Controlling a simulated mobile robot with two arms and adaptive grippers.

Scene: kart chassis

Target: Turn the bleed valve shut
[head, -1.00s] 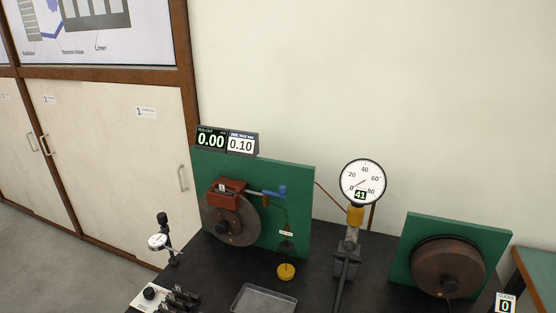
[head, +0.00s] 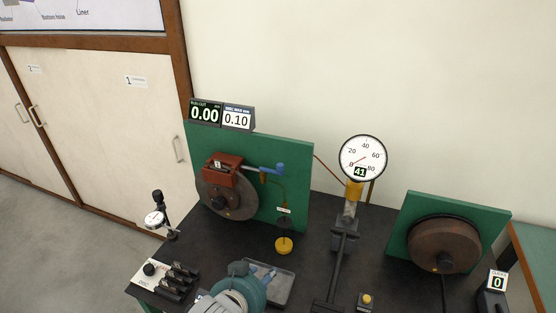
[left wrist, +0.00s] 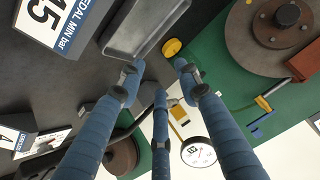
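A blue valve handle (head: 270,168) lies roughly level at the right of the red caliper (head: 222,170), which sits on a brake disc (head: 228,197) on the left green panel (head: 297,160). A brass fitting (head: 263,178) is under the handle. In the left wrist view, the blue handle (left wrist: 262,122) and brass fitting (left wrist: 263,103) are at the right, beyond the fingers. My left gripper (head: 266,272) is over the tray, below and apart from the handle. Its blue fingers (left wrist: 158,82) are spread with nothing between them. My right gripper is not in view.
A grey tray (head: 283,292) is under my left gripper, with a yellow round piece (head: 284,245) behind it. A pedal stand with gauge (head: 362,158) reading 41 is right of the panel. A dial indicator (head: 155,220) and black levers (head: 178,279) stand left.

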